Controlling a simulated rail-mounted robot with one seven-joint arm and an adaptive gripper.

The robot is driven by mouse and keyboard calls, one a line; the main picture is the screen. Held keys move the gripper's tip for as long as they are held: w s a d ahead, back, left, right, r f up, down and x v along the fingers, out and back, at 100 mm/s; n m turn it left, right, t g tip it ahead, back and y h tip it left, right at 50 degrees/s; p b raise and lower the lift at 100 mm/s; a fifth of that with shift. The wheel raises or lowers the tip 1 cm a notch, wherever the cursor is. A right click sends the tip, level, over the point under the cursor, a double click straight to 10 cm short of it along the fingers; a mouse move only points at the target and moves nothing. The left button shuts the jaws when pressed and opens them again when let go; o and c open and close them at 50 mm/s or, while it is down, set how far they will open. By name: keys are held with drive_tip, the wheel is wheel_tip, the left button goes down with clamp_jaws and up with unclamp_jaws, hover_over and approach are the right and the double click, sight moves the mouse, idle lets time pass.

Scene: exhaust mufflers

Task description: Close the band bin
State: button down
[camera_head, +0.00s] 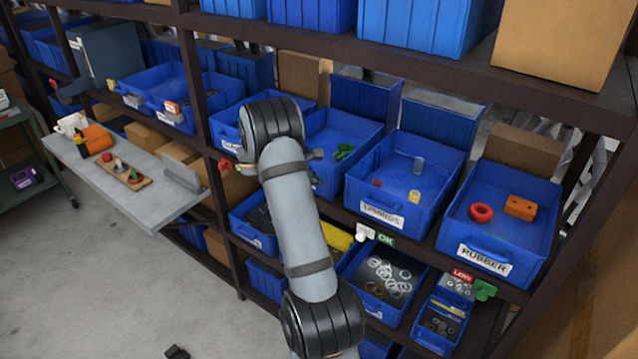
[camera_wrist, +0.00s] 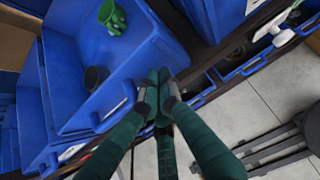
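Several open blue bins stand in a row on the shelf, and I cannot read the word "band" on any label. One blue bin (camera_head: 358,128) holds green parts (camera_head: 343,152), and my arm covers its left part and any label. In the wrist view a blue bin (camera_wrist: 148,57) holds green parts (camera_wrist: 111,17) and a dark round piece (camera_wrist: 96,78). My gripper (camera_wrist: 156,92) has its fingertips together at this bin's outer wall. I cannot tell whether they touch it or pinch anything. In the head view my arm hides the fingertips.
The LININGS-like labelled bin (camera_head: 400,195) and the RUBBER bin (camera_head: 497,250) stand to the right. Smaller bins with metal rings (camera_head: 388,278) lie below. A grey side table (camera_head: 145,185) with loose parts juts out at left.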

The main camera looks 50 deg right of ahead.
drive_tip(key=shift+d+r, duration=0.1)
drive_tip(key=shift+r, duration=0.05)
drive_tip(key=a+f+b+v, duration=0.2)
drive_tip(key=v, duration=1.1)
drive_tip(key=shift+f, duration=0.2)
drive_tip(key=d+r+p+x, duration=0.2)
drive_tip(key=x, duration=1)
drive_tip(key=shift+d+f, duration=0.2)
drive_tip(key=shift+d, duration=0.05)
